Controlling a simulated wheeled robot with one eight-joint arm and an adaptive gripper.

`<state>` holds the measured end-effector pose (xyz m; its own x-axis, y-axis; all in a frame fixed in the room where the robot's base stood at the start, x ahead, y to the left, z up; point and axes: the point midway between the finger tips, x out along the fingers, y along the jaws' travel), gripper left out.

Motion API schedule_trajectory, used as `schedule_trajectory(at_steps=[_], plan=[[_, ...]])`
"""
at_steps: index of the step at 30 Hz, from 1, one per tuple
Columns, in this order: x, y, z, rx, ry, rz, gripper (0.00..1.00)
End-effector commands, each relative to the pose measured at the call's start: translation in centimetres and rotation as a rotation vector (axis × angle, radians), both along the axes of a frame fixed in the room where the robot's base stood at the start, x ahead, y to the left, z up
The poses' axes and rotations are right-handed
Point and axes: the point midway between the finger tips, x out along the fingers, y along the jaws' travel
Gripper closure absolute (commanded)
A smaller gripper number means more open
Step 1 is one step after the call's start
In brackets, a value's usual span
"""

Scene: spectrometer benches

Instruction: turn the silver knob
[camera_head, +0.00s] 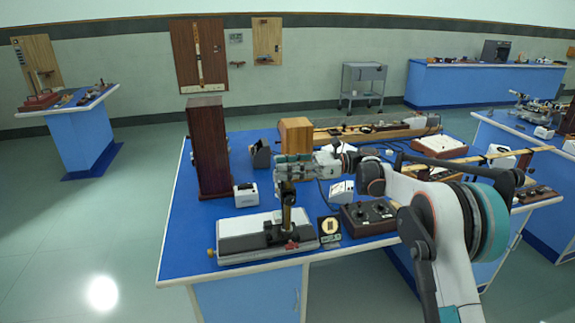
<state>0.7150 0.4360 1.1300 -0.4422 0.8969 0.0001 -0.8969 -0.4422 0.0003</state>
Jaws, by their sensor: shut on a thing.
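My gripper (284,170) reaches in from the right over the front bench, at the top of an upright dark and brass post (287,215). The post stands on a grey and white instrument base (235,235) near the bench's front edge. The gripper is shut at the post's head. The silver knob is not clearly seen; it seems to be between the fingers and hidden by them. The fingertips are too small to make out exactly.
The blue-topped bench (185,245) also holds a tall dark wooden box (208,150), a small white device (246,195) and a dark control box (368,217) beside the post. An orange-brown wooden box (296,135) stands behind the gripper. Floor is free at left.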

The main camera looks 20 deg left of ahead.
Motion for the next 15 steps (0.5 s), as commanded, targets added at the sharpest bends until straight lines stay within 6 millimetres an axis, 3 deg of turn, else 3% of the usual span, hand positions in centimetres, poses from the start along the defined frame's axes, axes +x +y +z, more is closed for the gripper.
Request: schedule_trajectory(at_steps=[15], plan=[[0.03,0.15,0.05,0.0,0.0,0.221,0.96]])
